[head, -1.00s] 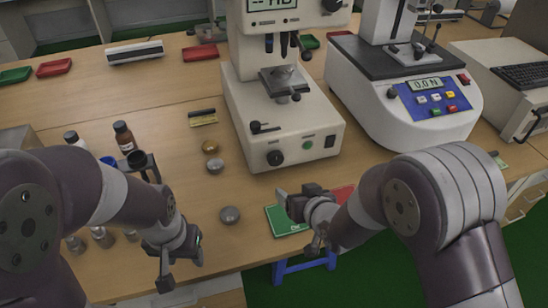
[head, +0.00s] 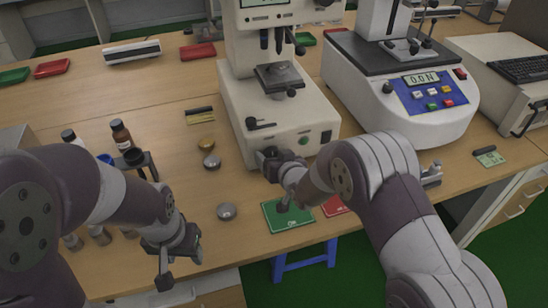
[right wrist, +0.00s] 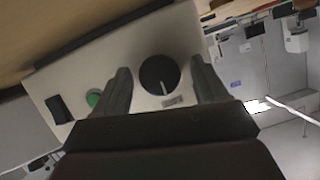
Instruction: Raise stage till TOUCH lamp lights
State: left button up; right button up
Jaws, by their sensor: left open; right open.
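The cream tester (head: 240,110) stands at the back middle of the bench, with its stage (head: 279,78) under the black objectives. My right gripper (head: 266,160) is at the tester's front face and hides the dial there in the head view. In the right wrist view, my right gripper (right wrist: 160,68) is open, with one finger on each side of the black dial (right wrist: 159,75). Contact with the dial cannot be told. I cannot make out a TOUCH lamp; the display (head: 268,17) is cut off at the top. My left gripper (head: 172,262) is open and empty over the front edge.
A green button (head: 304,140) and a black switch (head: 326,136) sit right of the dial. A force tester (head: 400,85) stands to the right. Metal discs (head: 226,211), brown bottle (head: 121,135) and green tray (head: 285,216) are on the bench.

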jog(key=c, duration=1.1)
